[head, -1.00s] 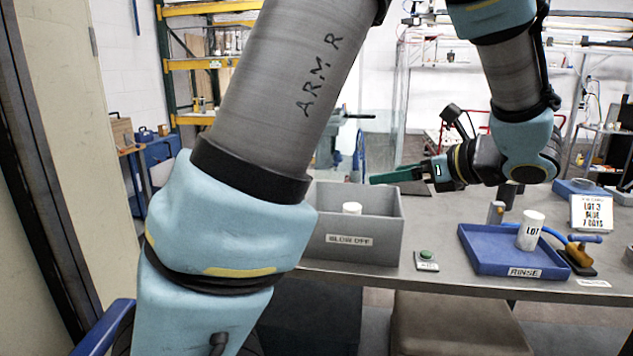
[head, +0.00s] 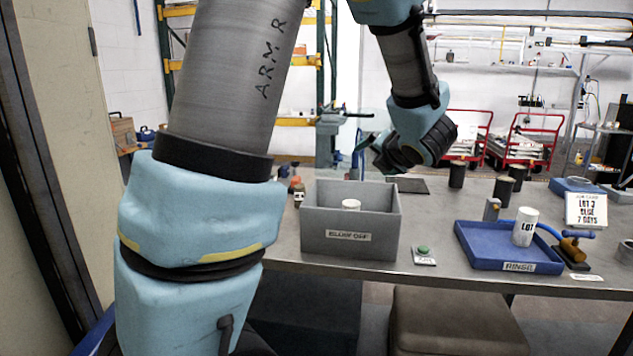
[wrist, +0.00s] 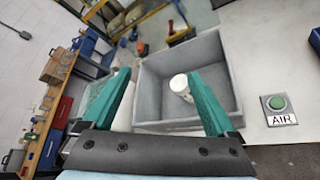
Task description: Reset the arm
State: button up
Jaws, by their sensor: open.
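My gripper (wrist: 155,100) shows in the wrist view with its two green fingers spread wide and nothing between them. It hangs above the near edge of the grey bin, and its right finger overlaps part of the bin in the picture. In the head view my gripper (head: 368,150) is above and behind the bin, partly turned away and small. The grey BLOW OFF bin (head: 350,240) stands on the bench with a white cylinder (head: 351,204) inside. In the wrist view the white cylinder (wrist: 180,84) lies ahead of the fingers, inside the bin (wrist: 215,55).
A green AIR button (head: 424,250) sits right of the bin. A blue RINSE tray (head: 490,258) holds a white LOT cylinder (head: 526,227). A brass-and-blue valve (head: 572,248), a sign (head: 586,210) and several dark cylinders stand farther right and back.

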jog(key=s+a+f+m+g+h, duration=0.1)
jog(key=s+a+f+m+g, duration=0.3)
jog(key=a+m, duration=0.45)
jog(key=s+a+f+m+g+h, duration=0.1)
jog(key=s+a+f+m+g, duration=0.35)
jog(key=m, duration=0.65)
jog(key=s+a+f+m+g+h, duration=0.1)
jog(key=s+a+f+m+g, duration=0.1)
jog(key=s+a+f+m, duration=0.6)
notch_tip(320, 180, down, 6)
jog(key=s+d+m+b, duration=0.1)
jog(key=m+b, duration=0.2)
jog(key=b, duration=0.5)
jog(key=shift+s+g+y, duration=0.25)
jog(key=shift+g+y, duration=0.05)
jog(key=shift+g, duration=0.15)
jog(key=shift+c, duration=0.4)
